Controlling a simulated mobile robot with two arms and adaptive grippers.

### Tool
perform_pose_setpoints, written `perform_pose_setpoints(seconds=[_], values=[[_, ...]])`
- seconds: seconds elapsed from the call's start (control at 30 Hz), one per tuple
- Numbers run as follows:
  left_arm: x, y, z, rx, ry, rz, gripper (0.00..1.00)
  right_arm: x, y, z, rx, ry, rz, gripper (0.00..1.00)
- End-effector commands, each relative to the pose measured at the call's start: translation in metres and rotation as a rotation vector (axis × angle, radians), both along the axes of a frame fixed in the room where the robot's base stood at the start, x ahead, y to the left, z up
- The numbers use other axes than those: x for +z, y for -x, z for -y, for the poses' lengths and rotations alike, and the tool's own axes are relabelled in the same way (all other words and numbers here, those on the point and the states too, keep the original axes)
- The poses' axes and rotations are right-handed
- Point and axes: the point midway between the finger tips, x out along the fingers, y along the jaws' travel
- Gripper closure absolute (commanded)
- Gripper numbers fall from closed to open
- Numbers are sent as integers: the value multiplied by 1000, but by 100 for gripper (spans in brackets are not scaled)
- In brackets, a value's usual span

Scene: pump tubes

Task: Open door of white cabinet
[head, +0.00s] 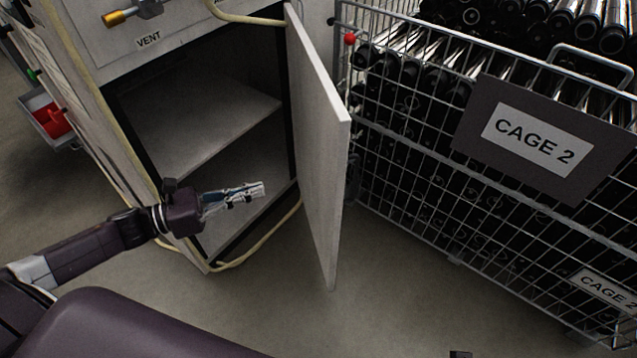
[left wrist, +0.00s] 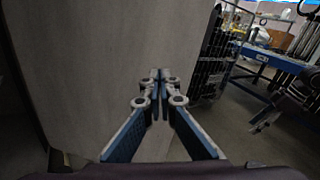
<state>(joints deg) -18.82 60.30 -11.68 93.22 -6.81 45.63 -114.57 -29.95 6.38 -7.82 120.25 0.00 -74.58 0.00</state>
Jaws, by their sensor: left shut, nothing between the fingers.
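The white cabinet (head: 130,78) stands at the upper left with its lower compartment exposed. Its door (head: 316,160) is swung well out toward me from the right side of the opening, with the inner face showing. My left gripper (head: 262,188) is shut and empty. In the head view it appears in front of the opening, left of the door, with its tips pointing right toward the inner face and a gap between. In the left wrist view, the shut fingertips (left wrist: 158,76) show before a large pale panel (left wrist: 105,60), which seems to be the door.
A wire cage (head: 400,140) full of dark tubes, with a "CAGE 2" sign (head: 540,138), stands right of the door. A yellowish hose (head: 262,250) hangs along the cabinet's lower front. A grey bin with red contents (head: 50,122) is at far left. Floor before the door is clear.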

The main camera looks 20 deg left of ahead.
Motion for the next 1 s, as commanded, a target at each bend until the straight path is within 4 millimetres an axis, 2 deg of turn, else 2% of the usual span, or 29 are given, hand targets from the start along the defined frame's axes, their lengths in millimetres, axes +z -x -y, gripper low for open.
perform_pose_setpoints(seconds=[0.13, 0.27, 0.63, 1.0], values=[[21, 18, 11, -126, -91, 156, 100, 11, 0, 0, -1, 0, 7, 56], [27, 20, 18, -159, -111, 203, 100, 17, 0, 1, -1, 0, 9, 56], [28, -8, 61, -157, -110, 205, 100, 45, 3, 2, -4, 0, 25, 56], [28, -38, 109, -155, -109, 202, 100, 59, 6, 2, -5, -1, 31, 56]])
